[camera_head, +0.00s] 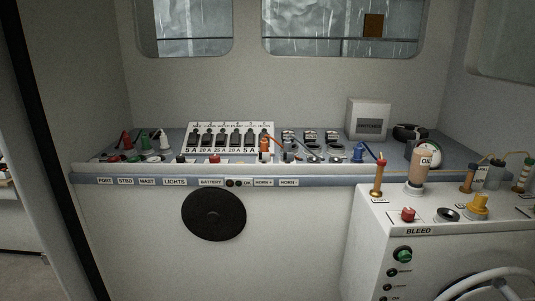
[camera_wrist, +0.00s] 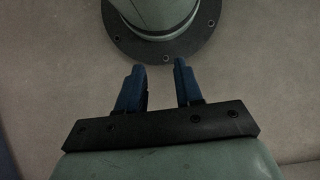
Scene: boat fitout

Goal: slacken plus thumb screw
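The shelf edge in the head view carries labels, among them BATTERY (camera_head: 211,182), HORN + (camera_head: 264,183) and HORN - (camera_head: 287,183). A small red knob (camera_head: 215,158) stands above the BATTERY label, and a dark knob (camera_head: 181,158) stands to its left. An orange plug-like part (camera_head: 264,146) with a wire stands above HORN +. I cannot tell which of these is the plus thumb screw. My gripper (camera_wrist: 159,75) shows only in the wrist view. Its two blue fingers are apart with nothing between them, far from these parts.
A white fuse panel (camera_head: 230,139) stands at the shelf's back. A blue terminal (camera_head: 358,152) is to its right. A white engine box (camera_head: 372,225) with an oil bottle (camera_head: 417,171) and coloured knobs juts forward at right. A black round disc (camera_head: 213,214) is on the wall below.

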